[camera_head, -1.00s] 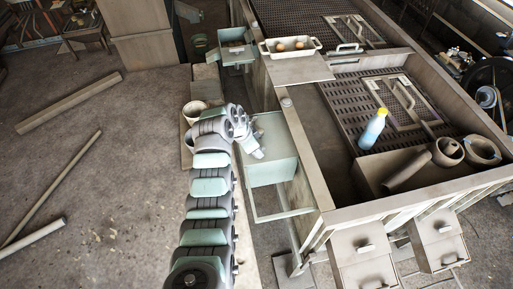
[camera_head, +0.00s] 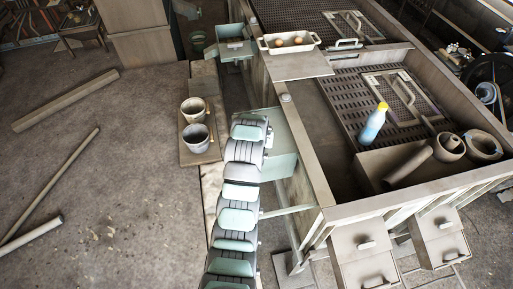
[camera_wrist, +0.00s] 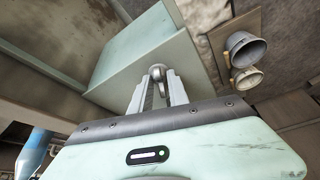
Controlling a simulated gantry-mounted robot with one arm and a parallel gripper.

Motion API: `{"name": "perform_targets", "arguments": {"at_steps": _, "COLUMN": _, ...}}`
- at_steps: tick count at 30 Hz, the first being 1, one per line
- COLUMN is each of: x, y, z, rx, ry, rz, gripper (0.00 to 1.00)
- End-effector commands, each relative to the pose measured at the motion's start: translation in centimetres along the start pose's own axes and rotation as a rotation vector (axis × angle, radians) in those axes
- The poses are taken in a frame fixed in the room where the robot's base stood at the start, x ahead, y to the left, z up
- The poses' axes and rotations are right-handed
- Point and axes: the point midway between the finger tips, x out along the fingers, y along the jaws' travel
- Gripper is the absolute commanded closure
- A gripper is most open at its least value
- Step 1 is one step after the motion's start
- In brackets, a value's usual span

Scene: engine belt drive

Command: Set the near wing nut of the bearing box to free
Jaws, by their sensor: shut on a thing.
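The pale green bearing box (camera_head: 284,168) stands against the left side of the long metal frame in the head view, partly hidden by my arm. In the wrist view the box (camera_wrist: 118,45) fills the upper middle. My gripper (camera_wrist: 157,82) is at the box's lower edge there, its two fingers shut on a small grey rounded piece, which looks like the wing nut (camera_wrist: 157,71). The fingers cover most of this wing nut, so its turn angle cannot be told. In the head view my arm hides the gripper and the wing nut.
The frame (camera_head: 316,180) rises to the right and holds a blue-and-yellow bottle (camera_head: 373,124). A tray with eggs (camera_head: 289,42) sits farther back.

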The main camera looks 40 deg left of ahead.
Motion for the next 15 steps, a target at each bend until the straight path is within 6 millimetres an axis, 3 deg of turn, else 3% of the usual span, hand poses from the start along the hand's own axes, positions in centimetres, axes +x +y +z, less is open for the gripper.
{"name": "perform_targets", "arguments": {"at_steps": 15, "x": 0.42, "y": 0.38, "z": 0.18, "rx": -0.316, "ry": -0.003, "rz": -0.13, "gripper": 1.0}}
